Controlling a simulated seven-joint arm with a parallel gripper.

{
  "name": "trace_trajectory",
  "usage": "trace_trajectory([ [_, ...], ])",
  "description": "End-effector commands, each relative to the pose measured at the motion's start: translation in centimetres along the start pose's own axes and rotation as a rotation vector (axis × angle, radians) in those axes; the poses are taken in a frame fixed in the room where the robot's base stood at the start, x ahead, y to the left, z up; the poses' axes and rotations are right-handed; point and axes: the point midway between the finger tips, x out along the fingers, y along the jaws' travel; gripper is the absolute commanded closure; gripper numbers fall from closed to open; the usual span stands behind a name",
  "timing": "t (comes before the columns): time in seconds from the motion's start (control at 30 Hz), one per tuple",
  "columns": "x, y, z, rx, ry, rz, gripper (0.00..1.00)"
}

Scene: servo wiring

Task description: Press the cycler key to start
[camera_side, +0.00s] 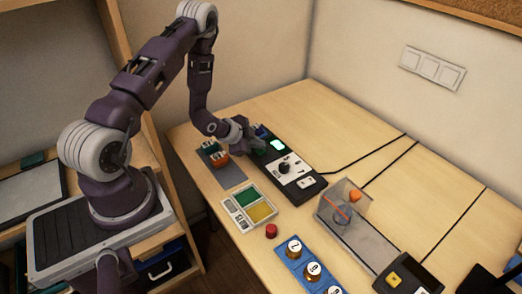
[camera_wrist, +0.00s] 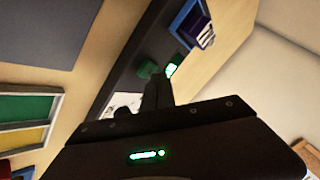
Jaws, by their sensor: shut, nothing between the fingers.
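The cycler is a long black panel (camera_side: 314,188) on the table, with a lit green display (camera_side: 277,144), a dark knob on a white plate (camera_side: 288,167) and a small white switch plate (camera_side: 306,183). My gripper (camera_side: 262,149) is shut and empty, low over the panel's far end beside the display. In the wrist view its fingertips (camera_wrist: 157,76) are right by a green key (camera_wrist: 146,69) and the lit display (camera_wrist: 171,70). I cannot tell whether they touch the key. In the side view my gripper hides most of the key.
A tray with green and yellow compartments (camera_side: 240,217), a red button (camera_side: 271,231) and a clear box (camera_side: 338,207) stand nearer. Cables cross the right side.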

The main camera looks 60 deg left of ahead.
Motion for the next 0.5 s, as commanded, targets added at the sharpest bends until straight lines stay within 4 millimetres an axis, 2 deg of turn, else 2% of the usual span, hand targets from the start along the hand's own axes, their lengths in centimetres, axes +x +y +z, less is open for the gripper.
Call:
trace_trajectory([
  [0.5, -1.09, -0.84, -0.87, 0.0, 0.003, -0.002, 1.0],
])
